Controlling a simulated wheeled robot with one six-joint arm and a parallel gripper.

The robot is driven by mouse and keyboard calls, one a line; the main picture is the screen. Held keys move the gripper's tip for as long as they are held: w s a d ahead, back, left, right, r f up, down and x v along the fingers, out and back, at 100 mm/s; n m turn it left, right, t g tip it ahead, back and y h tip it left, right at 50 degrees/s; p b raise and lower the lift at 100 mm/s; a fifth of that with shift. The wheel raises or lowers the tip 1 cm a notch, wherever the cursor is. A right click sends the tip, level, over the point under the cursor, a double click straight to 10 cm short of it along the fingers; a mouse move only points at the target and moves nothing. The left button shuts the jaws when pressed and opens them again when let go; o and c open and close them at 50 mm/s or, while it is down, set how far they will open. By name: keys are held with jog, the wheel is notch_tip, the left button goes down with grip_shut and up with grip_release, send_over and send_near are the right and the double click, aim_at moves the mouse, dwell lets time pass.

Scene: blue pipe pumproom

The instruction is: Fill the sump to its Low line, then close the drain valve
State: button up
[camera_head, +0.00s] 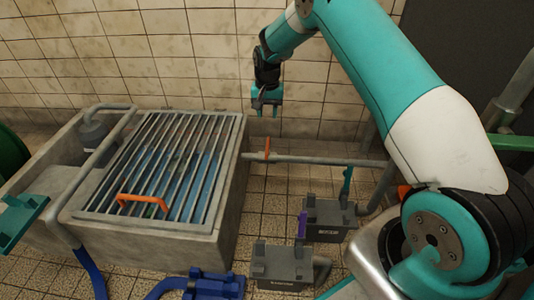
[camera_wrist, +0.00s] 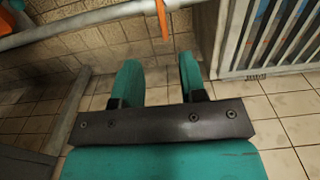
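The sump (camera_head: 150,243) is a concrete basin on the left, covered by a metal grate (camera_head: 178,122) with an orange handle (camera_head: 143,200). Blue water (camera_head: 203,165) shows between the bars; I cannot make out a Low line. A grey pipe (camera_head: 320,159) leaves the sump's right side and carries an upright orange lever (camera_head: 267,148), which looks like the drain valve's. In the wrist view the orange lever (camera_wrist: 162,18) stands beyond the fingertips, apart from them. My gripper (camera_head: 266,112) hangs behind and above the pipe. Its teal fingers (camera_wrist: 158,68) are apart with nothing between them.
Two grey boxes stand on the floor right of the sump, one (camera_head: 330,222) beside a teal lever (camera_head: 346,182) and a purple lever (camera_head: 302,224), the other (camera_head: 283,268) nearer. Blue parts (camera_head: 215,286) lie at the front. The tiled wall (camera_head: 190,60) is close behind my gripper.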

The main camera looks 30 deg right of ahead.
aim_at(267, 147)
notch_tip(267, 147, down, 16)
jog(key=b, duration=0.6)
jog(key=shift+r, duration=0.15)
jog(key=shift+c, duration=0.2)
jog(key=shift+r, duration=0.1)
grip_shut()
